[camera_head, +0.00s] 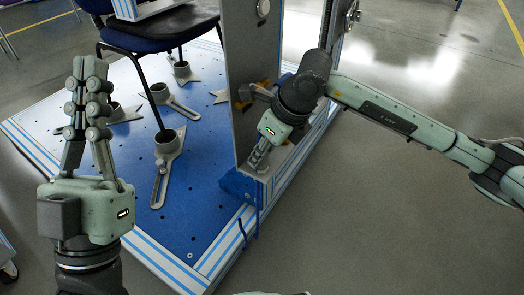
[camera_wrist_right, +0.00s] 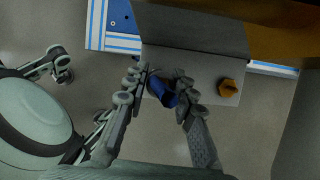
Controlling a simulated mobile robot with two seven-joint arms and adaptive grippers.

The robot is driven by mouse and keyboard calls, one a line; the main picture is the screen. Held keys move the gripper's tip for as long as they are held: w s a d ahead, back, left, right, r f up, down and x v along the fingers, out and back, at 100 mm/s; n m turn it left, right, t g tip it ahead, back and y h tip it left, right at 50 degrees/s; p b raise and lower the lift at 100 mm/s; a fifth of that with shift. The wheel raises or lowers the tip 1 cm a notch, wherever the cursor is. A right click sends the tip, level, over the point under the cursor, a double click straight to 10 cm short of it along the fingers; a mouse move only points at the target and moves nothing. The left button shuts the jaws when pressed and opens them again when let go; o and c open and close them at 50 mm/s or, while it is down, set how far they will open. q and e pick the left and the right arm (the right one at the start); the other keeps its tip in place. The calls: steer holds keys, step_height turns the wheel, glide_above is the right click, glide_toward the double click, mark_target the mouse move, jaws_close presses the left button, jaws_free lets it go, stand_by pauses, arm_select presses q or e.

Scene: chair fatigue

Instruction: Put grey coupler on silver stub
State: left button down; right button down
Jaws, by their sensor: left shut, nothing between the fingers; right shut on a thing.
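My left gripper (camera_head: 88,68) is raised over the left of the platform, its fingers together and empty. My right gripper (camera_head: 256,163) is low at the foot of the grey upright panel. In the right wrist view, its fingers (camera_wrist_right: 168,82) are closed around a short dark blue tube-like piece (camera_wrist_right: 163,93). This piece lies over the edge of a grey plate (camera_wrist_right: 200,68). I cannot tell whether it touches the plate. I cannot make out a grey coupler or a silver stub for certain; the fingers and the panel hide part of that spot.
An orange hex fitting (camera_wrist_right: 229,88) is on the grey plate, right of the fingers. The tall grey panel (camera_head: 243,80) stands close to the right arm. A blue chair (camera_head: 155,32) stands on the blue platform (camera_head: 200,200), with several grey clamps around. Blue hoses (camera_head: 244,233) hang at the platform edge.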

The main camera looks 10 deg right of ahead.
steer(key=shift+f, duration=0.15)
steer(key=c, duration=1.2)
jaws_free()
steer(key=shift+o, duration=0.2)
steer(key=v, duration=1.2)
